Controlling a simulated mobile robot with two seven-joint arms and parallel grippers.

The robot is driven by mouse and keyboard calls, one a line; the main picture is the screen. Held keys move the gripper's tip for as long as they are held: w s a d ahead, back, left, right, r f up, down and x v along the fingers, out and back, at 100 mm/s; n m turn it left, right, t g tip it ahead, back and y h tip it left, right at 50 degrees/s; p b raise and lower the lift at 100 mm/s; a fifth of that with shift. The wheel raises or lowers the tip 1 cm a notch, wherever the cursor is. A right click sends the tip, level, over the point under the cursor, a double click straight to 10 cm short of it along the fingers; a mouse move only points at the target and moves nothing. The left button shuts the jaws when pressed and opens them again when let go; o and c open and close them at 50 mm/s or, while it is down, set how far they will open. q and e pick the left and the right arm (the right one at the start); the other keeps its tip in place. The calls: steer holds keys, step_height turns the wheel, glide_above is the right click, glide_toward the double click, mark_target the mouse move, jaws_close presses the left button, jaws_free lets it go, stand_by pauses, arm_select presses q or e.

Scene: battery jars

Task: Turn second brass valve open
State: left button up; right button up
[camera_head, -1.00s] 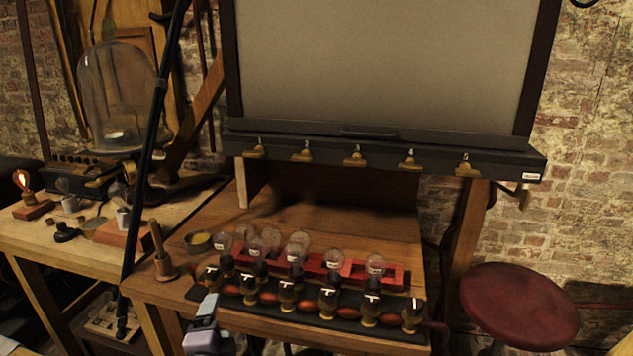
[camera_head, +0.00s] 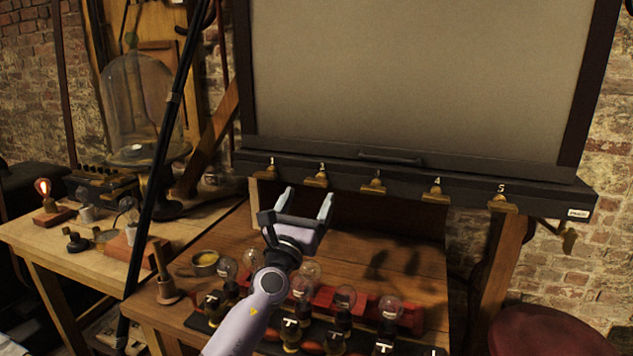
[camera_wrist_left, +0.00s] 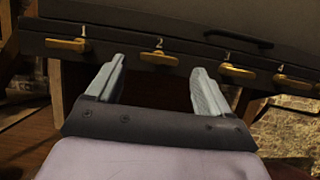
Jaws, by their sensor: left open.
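The second brass valve (camera_head: 317,181) is on the dark bar under the big grey panel, below a small number mark. Its handle lies roughly along the bar. My left gripper (camera_head: 306,197) is open and empty, with its fingers pointing up just below and in front of this valve. In the left wrist view the second valve (camera_wrist_left: 158,57) shows between and beyond the two fingertips (camera_wrist_left: 158,68). I cannot see any contact. The first valve (camera_wrist_left: 66,45) is left of the fingers and the third (camera_wrist_left: 237,73) is to the right. My right gripper is not in view.
The fourth (camera_head: 434,193) and fifth (camera_head: 503,204) valves continue along the bar. Below my left arm, several glass bulbs (camera_head: 345,297) stand in a red rack on the wooden desk. A black pole (camera_head: 165,130) crosses at left. The desk behind the rack is clear.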

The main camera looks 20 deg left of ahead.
mark_target(315, 185)
arm_select(q)
steer(key=shift+b+x, duration=0.75)
steer(key=shift+x, duration=2.5)
steer(key=c, duration=1)
